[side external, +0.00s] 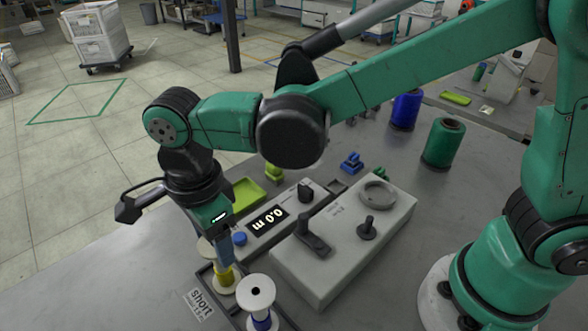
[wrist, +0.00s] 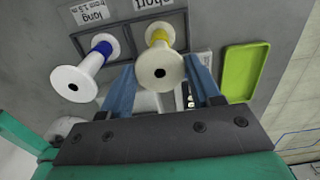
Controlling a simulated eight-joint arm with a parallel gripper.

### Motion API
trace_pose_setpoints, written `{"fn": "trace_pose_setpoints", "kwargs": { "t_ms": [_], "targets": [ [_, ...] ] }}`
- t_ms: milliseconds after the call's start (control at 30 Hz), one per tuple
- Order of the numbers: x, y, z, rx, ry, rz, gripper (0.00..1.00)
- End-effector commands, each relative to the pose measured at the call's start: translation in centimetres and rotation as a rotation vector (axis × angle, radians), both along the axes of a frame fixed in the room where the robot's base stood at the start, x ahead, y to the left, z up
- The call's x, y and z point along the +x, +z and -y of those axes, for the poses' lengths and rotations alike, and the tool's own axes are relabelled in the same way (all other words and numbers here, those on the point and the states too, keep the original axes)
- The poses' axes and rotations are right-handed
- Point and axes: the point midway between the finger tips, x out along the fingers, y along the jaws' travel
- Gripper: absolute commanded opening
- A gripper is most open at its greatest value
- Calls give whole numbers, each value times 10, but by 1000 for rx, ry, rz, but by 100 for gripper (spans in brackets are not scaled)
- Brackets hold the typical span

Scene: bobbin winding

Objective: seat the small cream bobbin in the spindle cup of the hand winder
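The small cream bobbin (wrist: 160,68) with a yellow band stands upright in the rack compartment by the "short" label. In the side view its yellow core (side external: 224,278) shows beneath my gripper (side external: 224,256), whose finger hides part of its top. In the wrist view my gripper (wrist: 162,84) is open, with one blue finger on each side of the bobbin's upper flange and gaps visible. The hand winder (side external: 330,262) is a grey block to the right, with a round spindle cup (side external: 378,194) on top, empty.
A white bobbin (side external: 257,291) with a blue band stands close beside, in the "long" compartment of the dark rack (wrist: 128,28). A display box (side external: 268,222), a green tray (side external: 247,195), and blue and green spools (side external: 406,110) (side external: 443,143) are also on the table.

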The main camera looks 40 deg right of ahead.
Motion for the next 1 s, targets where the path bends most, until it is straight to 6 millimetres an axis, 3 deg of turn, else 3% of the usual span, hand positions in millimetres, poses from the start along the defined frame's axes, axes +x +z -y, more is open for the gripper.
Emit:
{"fn": "trace_pose_setpoints", "kwargs": {
  "t_ms": [733,1000],
  "targets": [
    [0,45,0,0,0,0,27],
    [0,50,0,0,0,0,27]
  ]
}}
